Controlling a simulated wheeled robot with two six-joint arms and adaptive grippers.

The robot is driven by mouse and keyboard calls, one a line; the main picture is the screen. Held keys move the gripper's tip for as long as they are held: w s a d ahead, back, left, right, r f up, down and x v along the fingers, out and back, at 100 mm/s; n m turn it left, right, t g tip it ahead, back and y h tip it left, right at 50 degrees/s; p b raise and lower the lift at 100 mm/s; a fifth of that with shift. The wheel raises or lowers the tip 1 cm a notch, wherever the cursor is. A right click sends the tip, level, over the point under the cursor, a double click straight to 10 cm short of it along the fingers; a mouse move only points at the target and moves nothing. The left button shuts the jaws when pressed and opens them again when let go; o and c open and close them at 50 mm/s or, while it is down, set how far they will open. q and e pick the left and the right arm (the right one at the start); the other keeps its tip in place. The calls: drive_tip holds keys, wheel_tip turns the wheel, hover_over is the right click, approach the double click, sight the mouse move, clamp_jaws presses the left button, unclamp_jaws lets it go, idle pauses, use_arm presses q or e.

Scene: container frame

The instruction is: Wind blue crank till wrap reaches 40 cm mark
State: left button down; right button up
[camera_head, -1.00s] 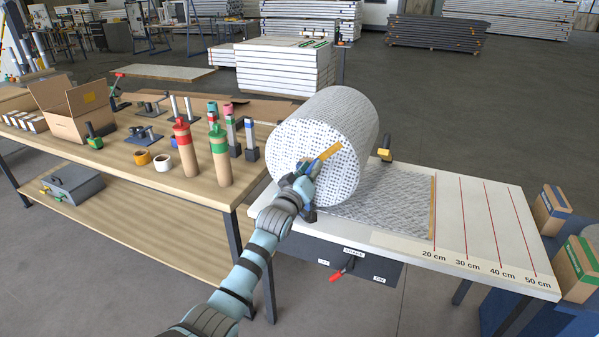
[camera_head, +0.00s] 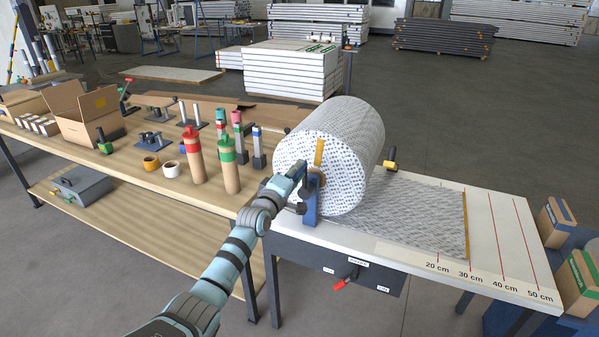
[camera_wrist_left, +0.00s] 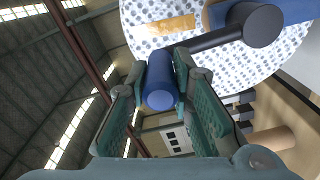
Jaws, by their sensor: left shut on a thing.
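The large roll of patterned wrap (camera_head: 335,150) sits at the left end of the white measuring table. Its sheet (camera_head: 410,215) lies flat to the right, its yellowish leading edge (camera_head: 466,225) about at the 30 cm mark. The red 40 cm line (camera_head: 497,230) is bare, to the right of that edge. My left gripper (camera_head: 294,184) is at the roll's near end. In the left wrist view it is shut around the blue crank handle (camera_wrist_left: 160,80), which joins a dark crank arm (camera_wrist_left: 215,40). The fingers partly hide the handle. My right gripper is out of view.
A blue bracket (camera_head: 311,200) stands before the roll. A red lever (camera_head: 345,280) is on the dark panel under the table edge. The wooden bench (camera_head: 130,180) at left carries red-topped (camera_head: 194,155) and green-topped (camera_head: 228,165) tubes. Cartons (camera_head: 578,280) stand at right.

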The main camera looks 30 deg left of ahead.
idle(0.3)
use_arm(q)
drive_tip(key=c, duration=1.4)
unclamp_jaws()
drive_tip(key=shift+s, duration=0.15)
drive_tip(key=shift+s, duration=0.3)
drive_tip(key=s, duration=0.7)
drive_tip(key=s+d, duration=0.1)
drive_tip(key=s, duration=0.3)
drive_tip(key=shift+s, duration=0.1)
